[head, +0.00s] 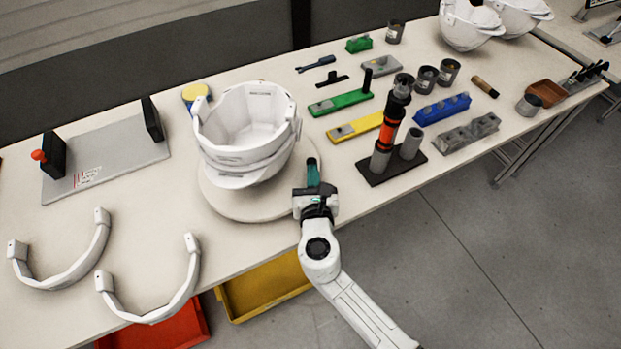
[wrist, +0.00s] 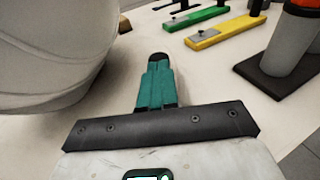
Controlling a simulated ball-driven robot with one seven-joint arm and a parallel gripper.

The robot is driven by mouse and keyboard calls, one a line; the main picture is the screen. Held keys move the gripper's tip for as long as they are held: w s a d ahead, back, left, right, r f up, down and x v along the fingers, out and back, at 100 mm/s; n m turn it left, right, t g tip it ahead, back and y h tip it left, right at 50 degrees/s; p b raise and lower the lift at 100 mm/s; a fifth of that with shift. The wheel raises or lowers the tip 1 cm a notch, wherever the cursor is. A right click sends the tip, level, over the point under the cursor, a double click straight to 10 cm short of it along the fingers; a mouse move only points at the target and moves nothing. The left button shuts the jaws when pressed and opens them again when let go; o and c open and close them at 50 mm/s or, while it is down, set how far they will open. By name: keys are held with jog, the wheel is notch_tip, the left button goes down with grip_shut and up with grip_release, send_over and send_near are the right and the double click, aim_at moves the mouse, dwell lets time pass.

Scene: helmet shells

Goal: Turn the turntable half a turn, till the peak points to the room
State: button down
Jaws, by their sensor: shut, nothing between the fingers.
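A round pale turntable (head: 232,206) lies on the table, and a white helmet shell (head: 243,130) stands on it with its open side up. The shell's protruding lip faces down the picture, toward the near table edge. My gripper (head: 313,168) is at the right rim of the turntable, its teal fingers shut and empty, pointing away from me. In the wrist view the fingers (wrist: 157,75) are together, just right of the shell's curved side (wrist: 50,50) and apart from it. I cannot tell whether the fingertips touch the turntable.
Right of my gripper is a dark stand (head: 391,165) with an orange-and-black tool. White curved bands (head: 165,310) lie at front left. A grey plate (head: 110,165) with black uprights is at back left. Green (head: 340,103) and yellow (head: 355,127) blocks lie behind.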

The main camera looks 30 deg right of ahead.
aim_at(317, 157)
jog(key=shift+w+d+n+t+y+b, duration=0.3)
jog(key=shift+w+d+n+t+y, duration=0.1)
jog(key=shift+w+d+n+y, duration=0.7)
jog(key=shift+w+d+b, duration=0.15)
jog(key=shift+w+d, duration=0.35)
jog(key=shift+w, duration=0.3)
jog(key=shift+w+d+b, duration=0.15)
jog(key=shift+w+d, duration=0.3)
jog(key=shift+w, duration=0.3)
jog(key=shift+w+d+n+y, duration=0.2)
jog(key=shift+w+n+y, duration=0.3)
jog(key=shift+w+y, duration=0.45)
jog(key=shift+s+y, duration=0.15)
jog(key=shift+y, duration=0.1)
jog(key=shift+s, duration=0.15)
